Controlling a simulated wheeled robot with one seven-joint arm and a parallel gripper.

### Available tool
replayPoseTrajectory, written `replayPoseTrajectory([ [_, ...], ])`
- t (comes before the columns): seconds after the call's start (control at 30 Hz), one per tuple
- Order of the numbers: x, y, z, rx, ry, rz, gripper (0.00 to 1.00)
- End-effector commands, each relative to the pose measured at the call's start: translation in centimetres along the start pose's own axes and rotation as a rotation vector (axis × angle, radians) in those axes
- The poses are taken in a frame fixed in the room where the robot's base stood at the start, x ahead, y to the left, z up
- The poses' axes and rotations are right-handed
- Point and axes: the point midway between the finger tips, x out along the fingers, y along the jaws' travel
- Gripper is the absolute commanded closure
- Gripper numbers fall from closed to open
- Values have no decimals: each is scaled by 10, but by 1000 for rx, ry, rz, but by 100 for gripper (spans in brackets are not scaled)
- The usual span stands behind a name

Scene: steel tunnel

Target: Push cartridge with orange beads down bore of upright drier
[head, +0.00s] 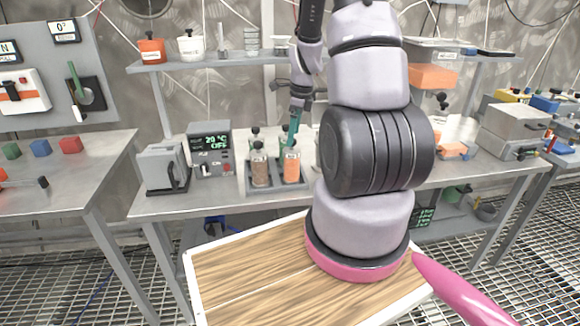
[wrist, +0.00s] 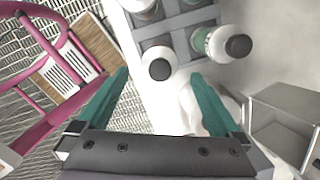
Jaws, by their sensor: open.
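A clear upright cylinder with orange beads (head: 291,168) stands in a grey rack (head: 275,186) on the middle bench. I cannot tell cartridge from drier body there, nor how deep the beads sit in the bore. A similar cylinder with brownish beads (head: 260,172) stands to its left; more dark-topped ones are behind. My gripper (head: 294,133) points down just above the orange-bead cylinder, its teal fingers open. In the wrist view, a white-rimmed black top (wrist: 158,66) shows between and beyond the open fingertips; no contact is visible. Another dark-capped cylinder (wrist: 222,44) is to its right.
A control box with a green display (head: 210,148) and a grey box (head: 162,167) stand left of the rack. A shelf (head: 220,64) with pots and an orange box (head: 432,76) runs above the bench. My arm hides the bench right of the rack.

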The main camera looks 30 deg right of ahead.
Motion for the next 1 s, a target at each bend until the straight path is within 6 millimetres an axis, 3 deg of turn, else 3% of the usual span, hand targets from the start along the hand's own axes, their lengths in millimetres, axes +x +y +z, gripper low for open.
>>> replayPoseTrajectory([
  [0.33, 45, 1, 0, -1, 0, 2, 0],
  [0.63, 52, 1, 0, -2, -1, -1, 0],
  [0.67, 52, 1, 0, -2, -1, -1, 4],
  [0.9, 52, 1, 0, -2, -1, -1, 96],
  [1.0, 51, 0, 1, -2, -1, -1, 100],
])
